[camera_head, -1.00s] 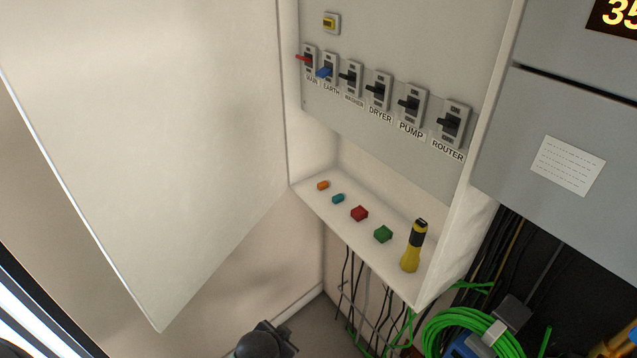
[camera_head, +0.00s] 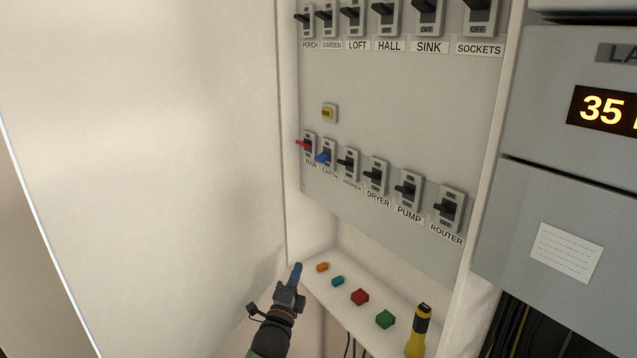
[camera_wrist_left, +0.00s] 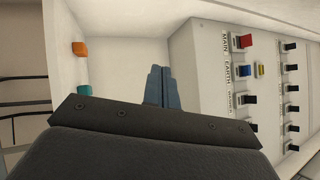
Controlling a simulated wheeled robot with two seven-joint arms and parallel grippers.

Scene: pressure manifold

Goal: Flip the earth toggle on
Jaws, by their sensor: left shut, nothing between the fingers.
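The earth toggle (camera_head: 323,157) has a blue lever and sits in the lower switch row, just right of the red main toggle (camera_head: 304,143). Its lever sticks out from the plate, low and to the left. In the left wrist view the blue earth toggle (camera_wrist_left: 245,70) is right of my fingers, below the red main toggle (camera_wrist_left: 243,41). My left gripper (camera_head: 297,268) is shut and empty, its fingers pointing up by the left end of the shelf, below the earth toggle and apart from it. The closed fingers also show in the left wrist view (camera_wrist_left: 161,87). My right gripper is out of view.
The shelf (camera_head: 335,300) holds small orange, teal, red and green pieces and a yellow torch (camera_head: 418,330). Black toggles continue right of earth, with another row above. The open cabinet door (camera_head: 150,150) stands on the left. Space before the panel is clear.

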